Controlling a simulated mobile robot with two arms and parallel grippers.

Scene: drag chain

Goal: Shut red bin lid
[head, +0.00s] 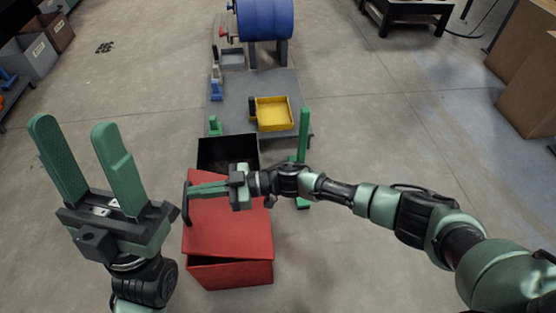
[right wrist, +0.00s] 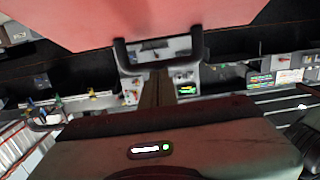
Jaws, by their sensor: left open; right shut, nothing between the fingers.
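The red bin (head: 232,275) stands on the floor at the centre of the head view. Its red lid (head: 228,232) lies over most of the top, with a dark gap showing along the front edge, so it looks slightly tilted. A black handle (head: 186,205) sits at the lid's left side. My right gripper (head: 193,189) is shut and empty, its fingertips at the handle's far end; contact is unclear. In the right wrist view a red surface (right wrist: 150,18) fills the top. My left gripper (head: 73,125) is open and empty, left of the bin.
A black open container (head: 228,150) stands just behind the bin. Beyond it is a grey platform (head: 285,88) with a yellow tray (head: 274,114) and a blue drum (head: 264,18). A green post (head: 304,135) rises right of the bin.

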